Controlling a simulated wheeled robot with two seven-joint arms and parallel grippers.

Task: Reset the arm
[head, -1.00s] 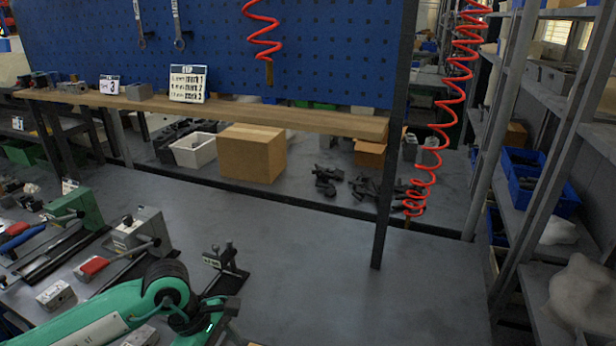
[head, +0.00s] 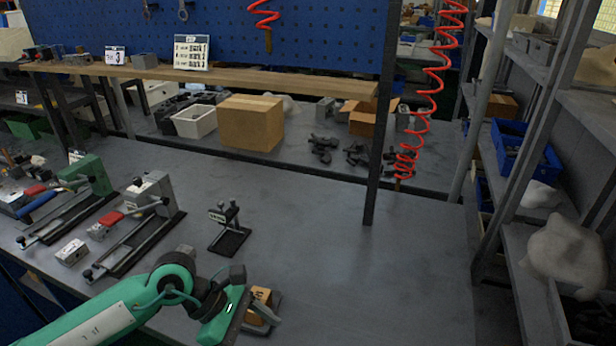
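My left arm (head: 130,308), green with dark joints, reaches in from the bottom left over the grey workbench. Its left gripper (head: 264,316) is low in the picture, above or at the bench top. A small tan piece and a grey part show at the gripper, partly hidden by the wrist. I cannot tell whether the fingers are open or hold anything. My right gripper is not in view.
Two bench fixtures, one green (head: 97,176) and one grey (head: 150,193), stand at the left on rails. A small black stand (head: 230,238) is beyond my gripper. A small grey block (head: 71,252) lies at the left. The bench's right side (head: 390,270) is clear.

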